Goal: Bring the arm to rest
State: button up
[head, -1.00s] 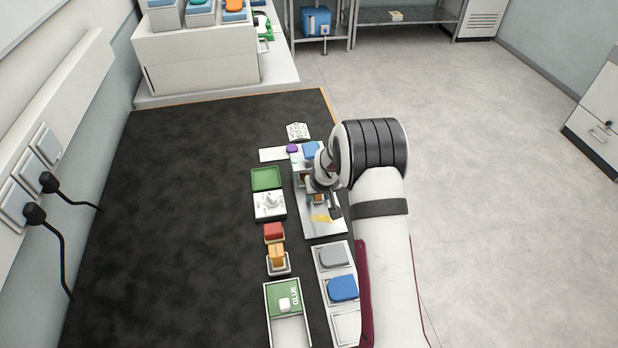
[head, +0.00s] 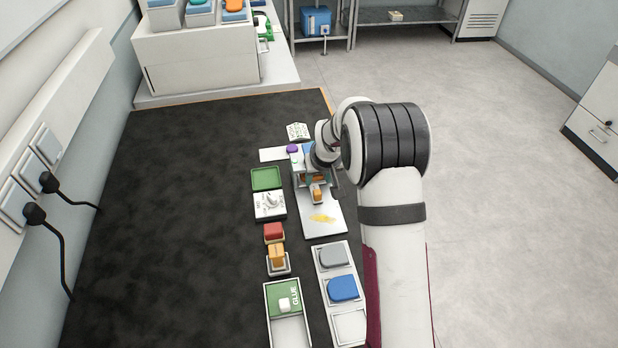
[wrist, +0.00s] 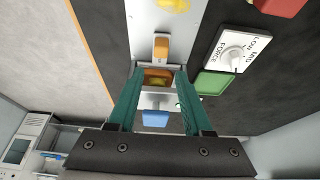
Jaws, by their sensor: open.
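My arm reaches up the right side of the dark table (head: 160,210) in the head view, with its wrist over the far end of the white work plate (head: 322,223). My gripper (wrist: 154,82) shows in the wrist view with two green fingers spread apart and nothing held between them. A small station with an orange-brown piece (wrist: 157,78) lies beyond and between the fingers. A small orange block (wrist: 161,47) sits just past it on the plate. In the head view the wrist partly hides this station.
A tray with grey and blue pads (head: 342,288) is nearer. The table's left is clear.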

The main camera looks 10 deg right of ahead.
dwell(0.3)
jog(key=s+a+r+m+g, duration=0.1)
jog(key=s+a+r, duration=0.1)
jog(key=s+r, duration=0.45)
jog(key=s+a+r+m+g+y, duration=0.1)
jog(key=s+a+r, duration=0.15)
jog(key=s, duration=0.75)
jog(key=s+a+r+m+g, duration=0.1)
jog(key=s+r, duration=0.4)
jog(key=s, duration=0.4)
jog(key=s+a+m+g, duration=0.2)
jog(key=s+m, duration=0.1)
jog(key=s, duration=1.2)
jog(key=w+d+f+n+t, duration=0.1)
jog(key=w+d+n+t, duration=0.1)
jog(key=w, duration=1.2)
jog(key=w+d+f+n+t, duration=0.1)
jog(key=w+d+n, duration=0.15)
jog(key=w, duration=1.25)
jog(key=w+d+f+n+t+h, duration=0.1)
jog(key=w+f, duration=0.3)
jog(key=w, duration=0.2)
jog(key=w+d+f+t, duration=0.1)
jog(key=w+d+f, duration=0.15)
jog(key=w, duration=0.35)
jog(key=shift+n, duration=0.25)
jog(key=f, duration=0.7)
jog(key=shift+w+a, duration=0.25)
jog(key=shift+w, duration=0.1)
jog(key=shift+f, duration=0.4)
